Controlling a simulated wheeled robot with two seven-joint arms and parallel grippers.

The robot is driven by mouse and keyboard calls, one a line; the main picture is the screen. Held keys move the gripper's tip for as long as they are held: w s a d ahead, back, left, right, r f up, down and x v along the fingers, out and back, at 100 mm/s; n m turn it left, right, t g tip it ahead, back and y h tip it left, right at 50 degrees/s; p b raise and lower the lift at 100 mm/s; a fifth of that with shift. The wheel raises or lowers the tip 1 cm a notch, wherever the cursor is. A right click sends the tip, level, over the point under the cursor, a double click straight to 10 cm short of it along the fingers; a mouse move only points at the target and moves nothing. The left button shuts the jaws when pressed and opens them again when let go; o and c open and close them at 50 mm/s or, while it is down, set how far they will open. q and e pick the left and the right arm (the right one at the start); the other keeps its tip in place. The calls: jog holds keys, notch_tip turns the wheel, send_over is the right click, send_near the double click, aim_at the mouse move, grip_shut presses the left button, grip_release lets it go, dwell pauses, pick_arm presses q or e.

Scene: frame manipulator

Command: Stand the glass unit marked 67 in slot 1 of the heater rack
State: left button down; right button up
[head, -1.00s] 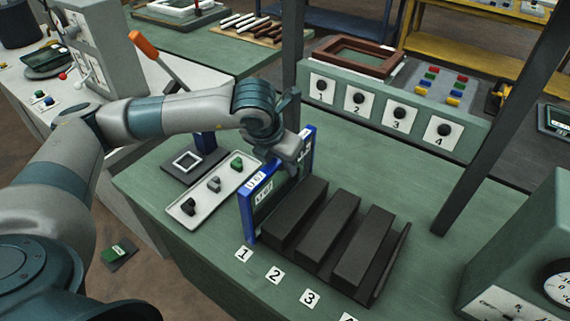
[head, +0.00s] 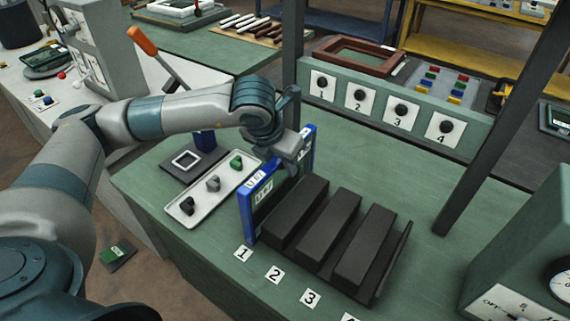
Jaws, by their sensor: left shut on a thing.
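The blue-framed glass unit (head: 247,209) stands upright on edge at the left end of the dark heater rack (head: 328,222), beside the first black block and in line with the floor label 1 (head: 243,254). The white labels on its frame are too small to read surely. My left gripper (head: 291,157) is shut on the unit's top edge; its fingertips are partly hidden by the wrist. Whether the unit's lower edge is fully seated in slot 1 cannot be told. My right gripper is out of view.
A white tray (head: 186,209) with small knobs lies just left of the unit. A panel with knobs 1 to 4 (head: 381,106) stands behind the rack. A dark post (head: 505,120) and a green box with a dial (head: 525,250) stand at the right.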

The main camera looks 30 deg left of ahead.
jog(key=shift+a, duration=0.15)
pick_arm(q)
jog(key=c, duration=1.6)
grip_release()
jog(key=shift+o, duration=0.2)
jog(key=shift+f, duration=0.15)
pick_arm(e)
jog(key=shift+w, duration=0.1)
